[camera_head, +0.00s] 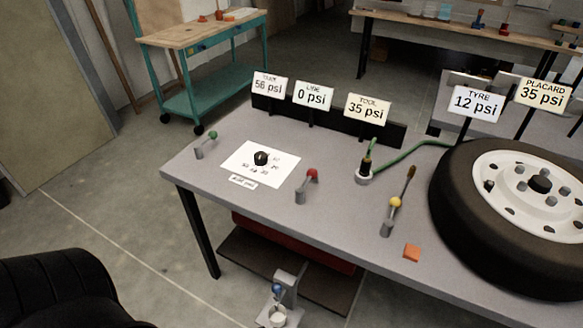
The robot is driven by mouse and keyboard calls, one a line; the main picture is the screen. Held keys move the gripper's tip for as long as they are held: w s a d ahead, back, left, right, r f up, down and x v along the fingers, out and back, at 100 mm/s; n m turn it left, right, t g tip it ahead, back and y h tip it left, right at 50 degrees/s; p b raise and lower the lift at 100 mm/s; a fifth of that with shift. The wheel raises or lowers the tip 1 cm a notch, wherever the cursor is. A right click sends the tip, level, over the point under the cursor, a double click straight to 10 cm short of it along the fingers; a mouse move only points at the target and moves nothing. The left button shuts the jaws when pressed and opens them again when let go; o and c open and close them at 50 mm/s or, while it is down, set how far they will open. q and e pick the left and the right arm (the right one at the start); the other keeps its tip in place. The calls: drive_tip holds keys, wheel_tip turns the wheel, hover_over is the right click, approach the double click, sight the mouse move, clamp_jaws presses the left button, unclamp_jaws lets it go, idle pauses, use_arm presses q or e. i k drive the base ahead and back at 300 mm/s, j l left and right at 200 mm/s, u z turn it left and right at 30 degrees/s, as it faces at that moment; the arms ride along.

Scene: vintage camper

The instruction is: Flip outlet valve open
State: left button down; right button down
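Several small lever valves stand on the grey bench (255,215). One has a green knob (211,136) and stands at the far left. One has a red knob (308,184) and stands near the front middle. One has a yellow knob (393,214) and stands to the right. No readable label tells which is the outlet valve. A black dial (261,158) sits on a white card between the green and red knobs. The signs read tank 56 psi, line 0 psi (313,95) and tool 35 psi.
A wheel with a black tyre (455,195) lies on the bench's right end, beside a green hose (410,149). An orange block (412,253) lies near the front edge. A teal cart (200,75) stands behind at left. A dark rounded shape fills the lower left corner.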

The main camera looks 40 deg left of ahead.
sight(312, 174)
drive_tip(key=j, duration=0.6)
drive_tip(key=k+j+z, duration=0.1)
drive_tip(key=j, duration=0.55)
drive_tip(key=k+j, duration=0.1)
drive_tip(key=j, duration=0.5)
